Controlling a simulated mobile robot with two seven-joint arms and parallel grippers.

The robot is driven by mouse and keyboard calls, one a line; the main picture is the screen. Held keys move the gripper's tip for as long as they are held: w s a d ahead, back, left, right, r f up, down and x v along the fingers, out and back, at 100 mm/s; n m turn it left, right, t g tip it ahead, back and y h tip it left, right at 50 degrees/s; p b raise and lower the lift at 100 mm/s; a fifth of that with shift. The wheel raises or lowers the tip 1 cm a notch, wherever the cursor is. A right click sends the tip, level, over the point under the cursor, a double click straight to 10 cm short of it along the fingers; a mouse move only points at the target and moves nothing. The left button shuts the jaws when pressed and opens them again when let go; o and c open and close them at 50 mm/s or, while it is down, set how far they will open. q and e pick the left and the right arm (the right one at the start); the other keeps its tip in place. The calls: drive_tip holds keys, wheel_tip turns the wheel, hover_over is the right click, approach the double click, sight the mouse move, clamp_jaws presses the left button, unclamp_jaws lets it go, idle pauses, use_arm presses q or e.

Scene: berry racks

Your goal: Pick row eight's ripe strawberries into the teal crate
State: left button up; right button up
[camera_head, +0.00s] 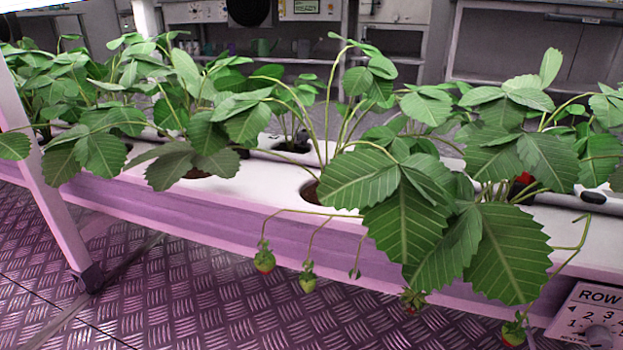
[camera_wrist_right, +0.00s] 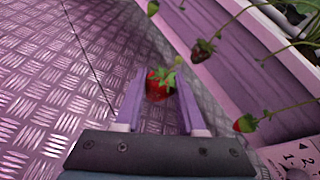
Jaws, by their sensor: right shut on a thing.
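My right gripper (camera_wrist_right: 158,100) is shut on a red strawberry (camera_wrist_right: 158,83) with a green cap, held between its purple fingers; no stem to the plant shows clearly. In the head view, part-red berries hang at left (camera_head: 264,261) and lower right (camera_head: 513,333), with a mostly green one (camera_head: 308,283) between. Neither gripper shows in the head view. The teal crate is not in view.
A white planting gutter (camera_head: 240,188) with leafy plants (camera_head: 405,205) runs across the head view. A row sign (camera_head: 590,312) stands at lower right, also in the right wrist view (camera_wrist_right: 295,158). The patterned metal floor (camera_head: 200,300) in front is clear. Shelves stand behind.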

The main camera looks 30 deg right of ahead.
drive_tip(key=shift+s+a, duration=0.1)
drive_tip(key=shift+s, duration=0.55)
drive_tip(key=s+a, duration=0.3)
drive_tip(key=shift+s+a, duration=0.1)
drive_tip(key=shift+a, duration=0.3)
idle(0.6)
